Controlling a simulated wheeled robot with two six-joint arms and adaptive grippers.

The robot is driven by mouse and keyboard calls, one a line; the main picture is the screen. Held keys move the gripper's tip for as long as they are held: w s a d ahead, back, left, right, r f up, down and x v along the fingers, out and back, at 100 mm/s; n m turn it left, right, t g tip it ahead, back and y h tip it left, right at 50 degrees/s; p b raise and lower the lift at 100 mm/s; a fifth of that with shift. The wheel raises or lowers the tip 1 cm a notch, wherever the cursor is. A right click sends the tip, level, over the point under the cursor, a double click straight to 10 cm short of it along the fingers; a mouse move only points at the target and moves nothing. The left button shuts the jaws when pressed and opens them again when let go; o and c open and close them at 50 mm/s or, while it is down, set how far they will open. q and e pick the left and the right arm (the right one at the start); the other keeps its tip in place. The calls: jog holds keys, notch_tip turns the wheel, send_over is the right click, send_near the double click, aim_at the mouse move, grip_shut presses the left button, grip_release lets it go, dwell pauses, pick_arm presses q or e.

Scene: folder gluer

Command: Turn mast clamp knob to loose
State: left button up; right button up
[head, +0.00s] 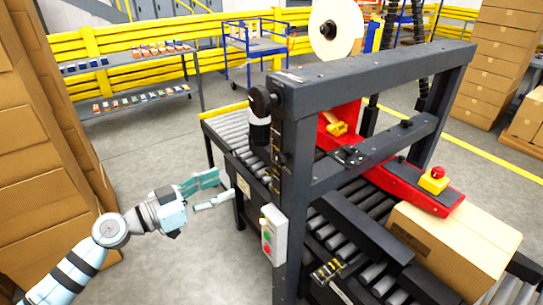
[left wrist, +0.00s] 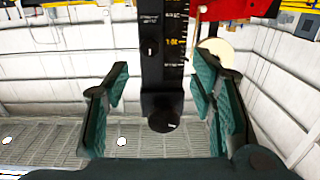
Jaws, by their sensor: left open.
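The black mast (head: 300,180) of the machine stands upright right of my left gripper (head: 211,189). In the left wrist view the mast, marked with a white and orange scale (left wrist: 175,35), runs down from the top edge. A large round black knob (left wrist: 163,113) with a white mark sits at its end, and a smaller black knob (left wrist: 150,47) with a white pointer sits on its face. I cannot tell which is the clamp knob. My left gripper is open, its teal fingers (left wrist: 160,100) on either side of the large knob in the picture, touching nothing visible. In the head view it is apart from the mast. My right gripper is not visible.
A cardboard box (head: 450,245) is at the right. Stacked cartons (head: 35,160) rise at the left. Floor between the cartons and machine is clear.

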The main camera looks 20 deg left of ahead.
pick_arm(q)
notch_tip(320, 180, up, 2)
jog(key=d+h, duration=0.1)
jog(key=p, duration=0.4)
send_near(277, 160)
jog(key=w+r, duration=0.1)
jog(key=shift+m, duration=0.3)
jog(key=x, duration=0.5)
jog(key=f+p+x, duration=0.1)
jog(key=x, duration=0.2)
jog(key=shift+s+d, duration=0.15)
jog(key=shift+s, duration=0.05)
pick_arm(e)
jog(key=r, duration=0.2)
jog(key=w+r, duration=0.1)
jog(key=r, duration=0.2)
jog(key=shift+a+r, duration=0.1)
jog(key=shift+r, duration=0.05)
pick_arm(q)
jog(key=shift+s, duration=0.1)
jog(key=c, duration=1.2)
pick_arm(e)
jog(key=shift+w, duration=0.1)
